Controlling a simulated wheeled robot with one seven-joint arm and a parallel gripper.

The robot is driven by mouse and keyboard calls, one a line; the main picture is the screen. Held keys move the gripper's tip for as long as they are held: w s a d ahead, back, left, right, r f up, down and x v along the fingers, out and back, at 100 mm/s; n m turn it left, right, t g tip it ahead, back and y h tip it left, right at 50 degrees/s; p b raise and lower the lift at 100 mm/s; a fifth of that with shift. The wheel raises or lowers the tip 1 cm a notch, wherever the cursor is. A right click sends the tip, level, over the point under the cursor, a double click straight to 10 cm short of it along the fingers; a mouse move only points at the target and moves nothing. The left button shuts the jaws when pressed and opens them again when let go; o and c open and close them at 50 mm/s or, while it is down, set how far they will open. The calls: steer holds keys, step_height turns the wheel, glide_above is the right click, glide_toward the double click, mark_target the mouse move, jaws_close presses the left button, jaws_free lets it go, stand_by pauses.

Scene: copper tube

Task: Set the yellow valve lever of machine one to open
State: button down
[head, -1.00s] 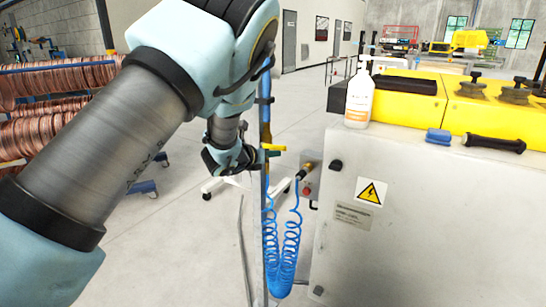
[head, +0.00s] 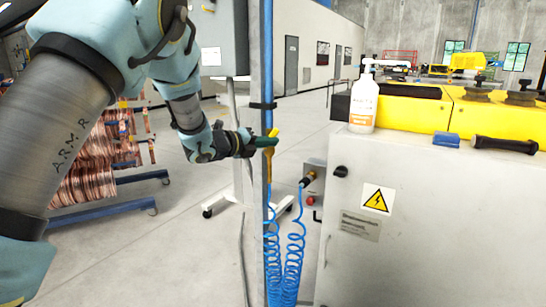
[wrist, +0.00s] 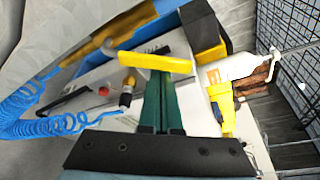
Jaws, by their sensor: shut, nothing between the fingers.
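The yellow valve lever (head: 272,158) is on the blue upright pipe (head: 266,85) in the head view. The blue coiled hose (head: 292,255) hangs below the valve and links to a small grey box (head: 314,185).
A white cabinet with a yellow top (head: 405,215) stands close on the right. It carries a white bottle (head: 363,98), a blue block (head: 446,139) and a black handle (head: 502,144). Copper coils on a blue rack (head: 90,170) stand left. Open floor lies between.

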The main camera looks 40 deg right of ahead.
steer(key=w+n+b, duration=0.1)
steer(key=w+r+n+h+b, duration=0.1)
steer(key=n+b, duration=0.1)
steer(key=w+a+n+b, duration=0.1)
steer(key=shift+w+r+n+g+h+b, duration=0.15)
steer(key=shift+r+n+g+h+b, duration=0.15)
steer(key=shift+r+b, duration=0.1)
steer(key=shift+w+r, duration=0.1)
steer(key=shift+w, duration=0.05)
stand_by(0.5)
